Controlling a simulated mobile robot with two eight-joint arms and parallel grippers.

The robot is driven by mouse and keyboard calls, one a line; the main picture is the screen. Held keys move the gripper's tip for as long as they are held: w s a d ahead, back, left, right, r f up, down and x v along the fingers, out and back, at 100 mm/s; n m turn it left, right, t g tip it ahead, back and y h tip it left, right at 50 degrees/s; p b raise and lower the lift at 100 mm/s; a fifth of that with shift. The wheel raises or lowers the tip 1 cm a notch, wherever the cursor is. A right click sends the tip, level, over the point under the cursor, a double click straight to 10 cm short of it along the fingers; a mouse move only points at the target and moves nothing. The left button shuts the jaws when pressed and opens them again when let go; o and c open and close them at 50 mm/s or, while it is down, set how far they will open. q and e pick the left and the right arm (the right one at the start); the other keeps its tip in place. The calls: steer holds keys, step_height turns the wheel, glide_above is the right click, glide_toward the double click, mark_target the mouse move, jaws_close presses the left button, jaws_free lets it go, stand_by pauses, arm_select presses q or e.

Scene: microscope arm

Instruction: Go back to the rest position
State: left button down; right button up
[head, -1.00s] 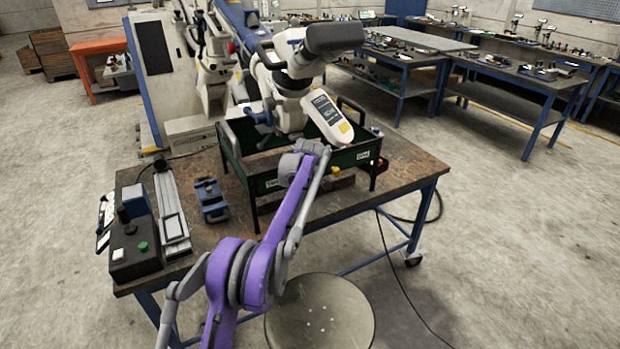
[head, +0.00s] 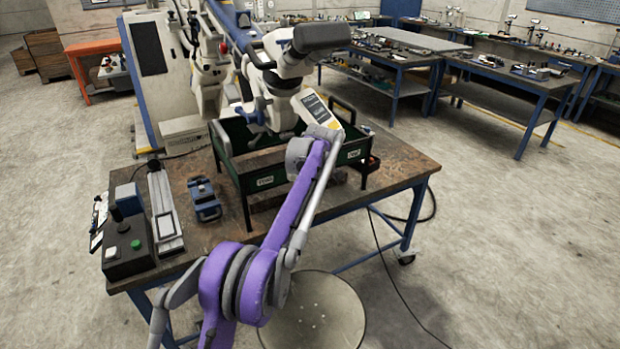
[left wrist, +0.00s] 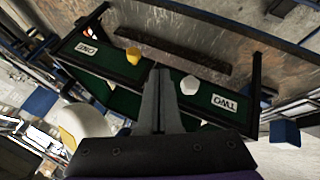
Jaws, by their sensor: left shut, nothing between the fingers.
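My left arm rises from the lower left in the head view, and its wrist overlaps the front of the microscope. My left gripper (left wrist: 161,76) shows in the left wrist view with its fingers shut together and empty. In that view it appears in front of the green two-part tray (left wrist: 105,66), between its two labels. In the head view the fingers are hidden or too small to make out. The white microscope head (head: 283,85), with a dark eyepiece (head: 322,36) and a tilted display panel (head: 318,108), hangs over the tray. My right gripper is in neither view.
The worktable (head: 405,165) carries the tray, a black control box (head: 128,243) and a blue clamp-like part (head: 204,200). A round stool (head: 318,315) stands before it. Open floor lies to the right, with a cable (head: 395,280) on it.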

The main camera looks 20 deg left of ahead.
arm_select(q)
steer(key=s+d+r+m, duration=0.2)
steer(key=s+d, duration=0.1)
steer(key=s, duration=0.5)
steer(key=s+d+r+m+h, duration=0.1)
steer(key=s+d+m, duration=0.15)
steer(key=s, duration=0.45)
steer(key=s+d+r+m, duration=0.2)
steer(key=s+d, duration=0.1)
steer(key=s, duration=0.5)
steer(key=s+d+f+m, duration=0.1)
steer(key=s+f, duration=0.3)
steer(key=s, duration=0.4)
steer(key=s+d+f+m+h, duration=0.1)
steer(key=s+d+f+m, duration=0.1)
steer(key=s+f, duration=0.3)
steer(key=s+d+f+m, duration=0.1)
steer(key=s+f+m, duration=0.2)
steer(key=s, duration=0.8)
step_height(320, 180, down, 2)
steer(key=shift+s+d+m+g+h, duration=0.25)
steer(key=shift+d+m+g+h, duration=0.05)
steer(key=shift+m+g, duration=0.1)
